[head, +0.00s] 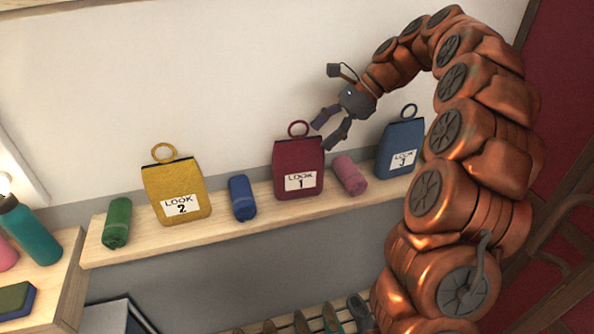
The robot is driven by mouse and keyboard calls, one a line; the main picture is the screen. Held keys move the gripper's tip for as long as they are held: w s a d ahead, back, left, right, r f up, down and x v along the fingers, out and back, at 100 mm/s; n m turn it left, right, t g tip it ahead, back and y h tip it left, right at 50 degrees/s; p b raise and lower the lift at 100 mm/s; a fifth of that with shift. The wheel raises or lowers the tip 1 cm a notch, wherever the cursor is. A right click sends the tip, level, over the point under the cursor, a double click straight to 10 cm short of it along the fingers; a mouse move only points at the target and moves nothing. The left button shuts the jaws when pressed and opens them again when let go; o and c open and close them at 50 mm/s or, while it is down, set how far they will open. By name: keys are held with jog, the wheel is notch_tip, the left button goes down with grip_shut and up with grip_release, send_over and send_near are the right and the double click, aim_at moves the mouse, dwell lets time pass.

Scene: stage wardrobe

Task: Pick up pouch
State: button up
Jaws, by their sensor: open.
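Three pouches with ring tops stand upright on a wooden wall shelf (265,205). The yellow pouch (172,186), labelled LOOK 2, is at the left. The dark red pouch (298,160), labelled LOOK 1, is in the middle. The blue pouch (401,138) is at the right; its label looks like LOOK 3 but is partly unclear. My gripper (328,127) is open and empty, with its fingers pointing down and left. In the picture it is just above and right of the dark red pouch, near its ring. I cannot tell whether it touches the pouch.
Rolled cloths in green (117,222), blue (242,198) and pink (349,175) lie between and beside the pouches. A teal bottle (30,232) stands on a separate wooden surface at the left. Shoes (303,322) line a rack below. The wall above the shelf is bare.

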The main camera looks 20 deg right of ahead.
aim_at(302, 157)
jog(key=shift+s+d+f, duration=0.2)
jog(key=shift+s+f, duration=0.05)
jog(key=shift+s, duration=0.1)
jog(key=shift+w, duration=0.1)
jog(key=shift+p+x, duration=0.45)
jog(key=shift+x, duration=1.3)
jog(key=shift+p+x, duration=0.7)
jog(key=shift+x, duration=1.4)
jog(key=shift+a+r, duration=0.1)
jog(key=shift+a, duration=0.05)
jog(key=shift+c, duration=0.4)
jog(key=c, duration=1.3)
jog(key=shift+o, duration=0.2)
